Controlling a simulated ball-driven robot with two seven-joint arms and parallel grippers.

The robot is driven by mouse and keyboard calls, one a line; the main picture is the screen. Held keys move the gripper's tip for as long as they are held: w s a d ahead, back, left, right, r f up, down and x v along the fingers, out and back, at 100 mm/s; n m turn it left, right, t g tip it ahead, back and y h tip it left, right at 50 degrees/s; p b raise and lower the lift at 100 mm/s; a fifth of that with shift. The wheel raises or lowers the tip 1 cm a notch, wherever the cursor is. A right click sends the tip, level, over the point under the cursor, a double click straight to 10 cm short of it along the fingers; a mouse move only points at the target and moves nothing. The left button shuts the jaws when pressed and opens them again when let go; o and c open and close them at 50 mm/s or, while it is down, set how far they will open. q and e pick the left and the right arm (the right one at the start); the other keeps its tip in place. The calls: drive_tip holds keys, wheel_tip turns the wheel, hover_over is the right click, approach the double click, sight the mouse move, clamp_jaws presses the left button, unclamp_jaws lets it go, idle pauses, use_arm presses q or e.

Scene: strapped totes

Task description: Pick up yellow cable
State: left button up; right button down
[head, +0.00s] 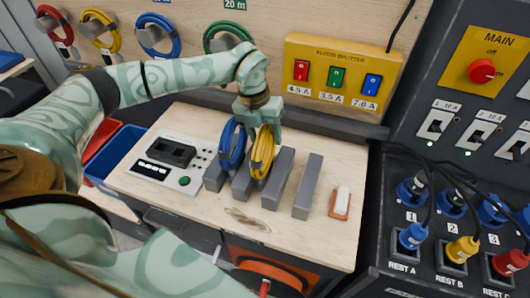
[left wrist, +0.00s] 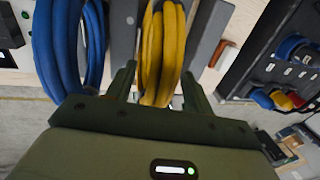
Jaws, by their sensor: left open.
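A coiled yellow cable (head: 263,152) stands upright between grey dividers on the wooden bench. In the left wrist view the yellow cable (left wrist: 162,45) lies between my two fingers. My left gripper (head: 259,118) is above the coil, pointing down, with its fingers at the coil's top. In the left wrist view my left gripper (left wrist: 158,78) is open, with the fingers apart on either side of the yellow strands. Whether either finger touches the cable I cannot tell. My right gripper is not in view.
A coiled blue cable (head: 231,148) stands close left of the yellow one. Grey dividers (head: 308,187) flank the coils. A tester box (head: 172,160) sits left, an orange-and-white block (head: 340,202) right. Another yellow coil (head: 100,32) hangs on the wall. A yellow switch panel (head: 343,70) is behind.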

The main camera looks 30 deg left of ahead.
use_arm(q)
clamp_jaws()
drive_tip(key=shift+r, duration=0.1)
idle(1.3)
